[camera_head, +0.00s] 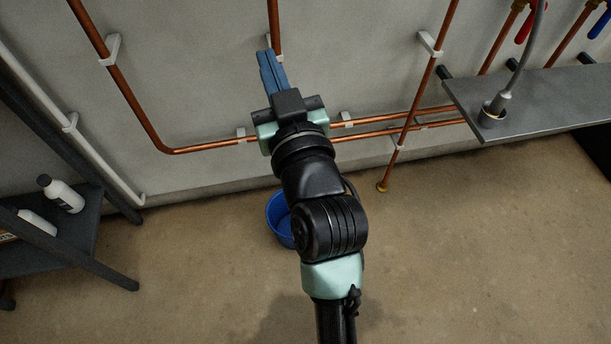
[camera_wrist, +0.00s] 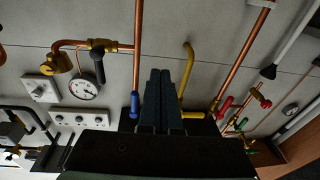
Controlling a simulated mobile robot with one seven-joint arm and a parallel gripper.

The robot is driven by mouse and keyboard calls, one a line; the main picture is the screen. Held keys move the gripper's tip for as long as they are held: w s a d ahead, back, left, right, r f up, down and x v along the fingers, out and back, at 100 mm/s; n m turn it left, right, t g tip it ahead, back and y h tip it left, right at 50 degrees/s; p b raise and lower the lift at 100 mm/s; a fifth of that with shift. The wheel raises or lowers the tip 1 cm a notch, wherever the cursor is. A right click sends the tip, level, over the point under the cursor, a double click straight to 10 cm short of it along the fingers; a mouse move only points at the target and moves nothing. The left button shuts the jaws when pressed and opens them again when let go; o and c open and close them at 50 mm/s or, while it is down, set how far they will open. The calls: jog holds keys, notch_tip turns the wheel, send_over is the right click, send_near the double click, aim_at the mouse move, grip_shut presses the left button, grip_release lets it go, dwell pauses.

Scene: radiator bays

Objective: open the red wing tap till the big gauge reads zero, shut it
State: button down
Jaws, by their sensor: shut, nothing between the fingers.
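My gripper (camera_head: 270,70) is shut and empty, held up in front of the grey wall; its dark fingers also fill the middle of the wrist view (camera_wrist: 160,92). In the wrist view a round white-faced gauge (camera_wrist: 83,87) sits left of the fingers; its reading is too small to tell. A red handle (camera_wrist: 225,107) and a second red handle (camera_wrist: 259,95) are on pipes right of the fingers. In the head view a red handle (camera_head: 527,25) is at the top right, partly cut off. I cannot tell which red handle is the wing tap.
Blue handles show in the head view (camera_head: 600,22) and left of my fingers (camera_wrist: 134,105). A black lever (camera_wrist: 97,65) is above the gauge. Copper pipes (camera_head: 130,95) cross the wall. A blue bucket (camera_head: 279,212) stands on the floor. A metal shelf (camera_head: 550,95) juts out right.

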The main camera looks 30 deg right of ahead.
jog(key=s+d+f+m+g+b, duration=0.15)
jog(key=f+b, duration=0.25)
jog(key=f, duration=0.6)
jog(key=s+d+f+g+h+b, duration=0.1)
jog(key=s+d+f+b, duration=0.15)
jog(key=f, duration=0.75)
jog(key=s+d+f+g+b, duration=0.15)
jog(key=f+b, duration=0.25)
jog(key=f, duration=0.6)
jog(key=f+b+x, duration=0.2)
jog(key=b+x, duration=0.4)
jog(key=x, duration=0.6)
jog(key=shift+f, duration=0.25)
jog(key=shift+d+f+m+y+b, duration=0.15)
jog(key=shift+f+m+y+b, duration=0.2)
jog(key=shift+m, duration=0.8)
jog(key=shift+f+m+t+y+b, duration=0.35)
jog(key=shift+f+m+b, duration=0.3)
jog(key=shift+m, duration=0.9)
jog(key=shift+f+m+t+y+b, duration=0.35)
jog(key=shift+f+m+b, duration=0.3)
jog(key=shift+m, duration=0.95)
jog(key=shift+f+m+t+y+b, duration=0.25)
jog(key=shift+f+m+t+b, duration=0.4)
jog(key=shift+m, duration=0.9)
jog(key=shift+m+b, duration=0.35)
jog(key=shift+m, duration=0.15)
